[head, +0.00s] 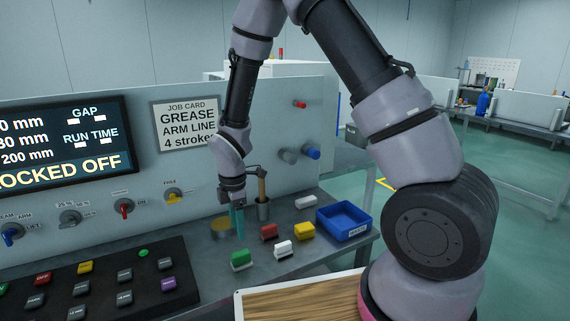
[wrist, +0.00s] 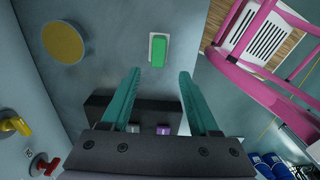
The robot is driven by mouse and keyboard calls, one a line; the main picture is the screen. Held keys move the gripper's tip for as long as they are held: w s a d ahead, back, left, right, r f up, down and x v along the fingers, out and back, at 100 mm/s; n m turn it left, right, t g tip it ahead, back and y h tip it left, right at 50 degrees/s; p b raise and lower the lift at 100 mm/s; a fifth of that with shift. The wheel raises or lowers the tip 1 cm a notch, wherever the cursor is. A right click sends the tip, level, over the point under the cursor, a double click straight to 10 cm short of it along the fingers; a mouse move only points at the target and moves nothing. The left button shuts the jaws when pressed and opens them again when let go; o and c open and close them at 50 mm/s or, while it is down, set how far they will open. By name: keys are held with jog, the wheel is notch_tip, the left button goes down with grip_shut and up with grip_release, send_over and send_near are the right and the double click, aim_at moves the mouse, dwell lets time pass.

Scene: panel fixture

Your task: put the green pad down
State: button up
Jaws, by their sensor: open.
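The green pad (head: 241,260), a small green block on a white base, sits upright on the grey bench top near its front edge. It also shows in the wrist view (wrist: 160,50), just beyond the fingertips and roughly centred between their lines. My gripper (head: 238,236) has teal fingers and hangs pointing down, behind the green pad in the head view. In the wrist view the fingers (wrist: 160,72) are spread apart with nothing between them. The pad appears clear of both fingers.
A red pad (head: 269,232), white pad (head: 283,251) and yellow pad (head: 304,231) stand to the right, before a blue waste bin (head: 343,222). A yellow-topped tin (head: 221,229) and a cup (head: 263,211) are close to my gripper. A button console (head: 100,283) lies left.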

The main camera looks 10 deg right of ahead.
jog(key=d+r+m+t+y, duration=0.1)
jog(key=d+r+m, duration=0.3)
jog(key=r, duration=0.4)
jog(key=w+d+r+m+t, duration=0.1)
jog(key=d+r+m, duration=0.3)
jog(key=r, duration=0.3)
jog(key=d+r+m+t+y, duration=0.1)
jog(key=d+r+m, duration=0.3)
jog(key=r, duration=0.4)
jog(key=s+d+r+m+t, duration=0.4)
jog(key=s+d+r+m, duration=0.7)
jog(key=s+r+m, duration=0.2)
jog(key=shift+r, duration=0.6)
